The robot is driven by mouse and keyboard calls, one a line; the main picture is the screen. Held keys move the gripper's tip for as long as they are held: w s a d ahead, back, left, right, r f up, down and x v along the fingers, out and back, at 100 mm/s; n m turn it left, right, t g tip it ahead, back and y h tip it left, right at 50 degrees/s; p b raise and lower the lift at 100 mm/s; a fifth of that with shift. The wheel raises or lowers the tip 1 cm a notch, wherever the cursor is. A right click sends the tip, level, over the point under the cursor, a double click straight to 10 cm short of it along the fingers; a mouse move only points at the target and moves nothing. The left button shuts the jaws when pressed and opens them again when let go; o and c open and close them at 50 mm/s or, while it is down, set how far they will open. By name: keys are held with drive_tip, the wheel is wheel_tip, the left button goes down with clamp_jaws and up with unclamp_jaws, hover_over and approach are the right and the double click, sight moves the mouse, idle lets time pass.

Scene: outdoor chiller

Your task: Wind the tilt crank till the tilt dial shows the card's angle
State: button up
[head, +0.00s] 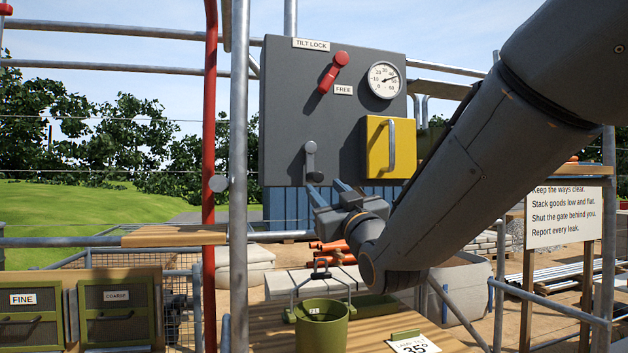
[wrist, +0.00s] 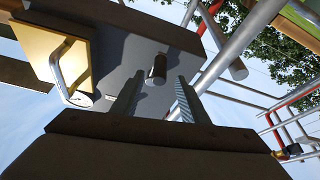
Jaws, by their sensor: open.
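The tilt crank (head: 311,160) is on the grey panel (head: 285,110), its arm hanging down to a dark knob (head: 315,177). The tilt dial (head: 383,80) is at the panel's upper right; its needle points right and slightly up, the exact reading too small to tell. The card (head: 413,346) in front shows 35°, its lower part cut off. My gripper (head: 331,187) is open just below and right of the knob. In the wrist view, the knob (wrist: 156,68) lies between and just beyond my open fingertips (wrist: 158,84); I see no grip on it.
A red tilt lock lever (head: 333,72) stands by a FREE label. A yellow box (head: 391,147) with a handle juts out right of the crank. A scaffold pole (head: 239,180) stands left of the panel. A green bucket (head: 321,327) stands on the wooden bench below.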

sight(310, 172)
drive_tip(key=shift+w+a+r, duration=0.15)
drive_tip(key=shift+w+r, duration=0.05)
drive_tip(key=shift+r, duration=0.15)
drive_tip(key=shift+p+x, duration=1.6)
drive_tip(key=shift+x, duration=1.95)
drive_tip(key=shift+c, duration=0.4)
drive_tip(key=shift+f, duration=0.1)
clamp_jaws()
